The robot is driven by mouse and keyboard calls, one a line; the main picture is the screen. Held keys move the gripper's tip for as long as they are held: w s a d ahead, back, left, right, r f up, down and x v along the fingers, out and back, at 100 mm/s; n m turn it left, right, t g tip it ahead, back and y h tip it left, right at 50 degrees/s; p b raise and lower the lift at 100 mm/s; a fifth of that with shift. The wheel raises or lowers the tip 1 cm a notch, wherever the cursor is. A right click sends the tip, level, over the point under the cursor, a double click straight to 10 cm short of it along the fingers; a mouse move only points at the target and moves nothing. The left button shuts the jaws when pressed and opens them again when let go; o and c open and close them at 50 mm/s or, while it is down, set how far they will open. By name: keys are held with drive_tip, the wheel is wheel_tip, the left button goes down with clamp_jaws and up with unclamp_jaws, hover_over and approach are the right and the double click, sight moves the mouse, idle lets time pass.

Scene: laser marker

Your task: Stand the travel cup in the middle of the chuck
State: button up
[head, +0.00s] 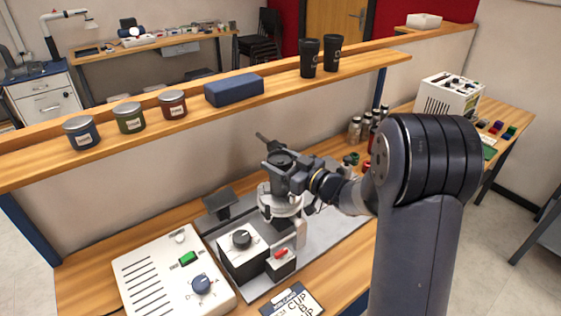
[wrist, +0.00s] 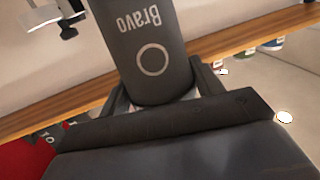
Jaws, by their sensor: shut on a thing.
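The dark grey travel cup fills the middle of the wrist view (wrist: 150,40), with "Bravo" and a ring on its side, lettering upside down there. My gripper (wrist: 162,92) is shut on it, one finger on each side. In the head view my gripper (head: 285,178) holds the cup (head: 281,159) over the chuck of the marking machine. The cup looks about upright, its dark round top showing. The pale round chuck (head: 280,205) is right below; my gripper hides much of the cup's lower part, so I cannot tell whether the cup touches the chuck.
A white control box (head: 173,275) stands front left and a black-and-white unit (head: 243,255) just before the chuck. The shelf (head: 235,110) behind bears several tins, a blue case (head: 234,90) and two black cups (head: 310,58). Bottles (head: 355,130) stand behind my arm.

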drive_tip(key=o, duration=0.7)
drive_tip(key=shift+f, duration=0.1)
drive_tip(key=shift+s+d, duration=0.1)
drive_tip(key=shift+d, duration=0.05)
drive_tip(key=b+v, duration=0.1)
drive_tip(key=v, duration=1)
drive_tip(key=shift+s+d+b, duration=0.2)
drive_tip(key=shift+s+b, duration=0.1)
drive_tip(key=shift+b, duration=0.1)
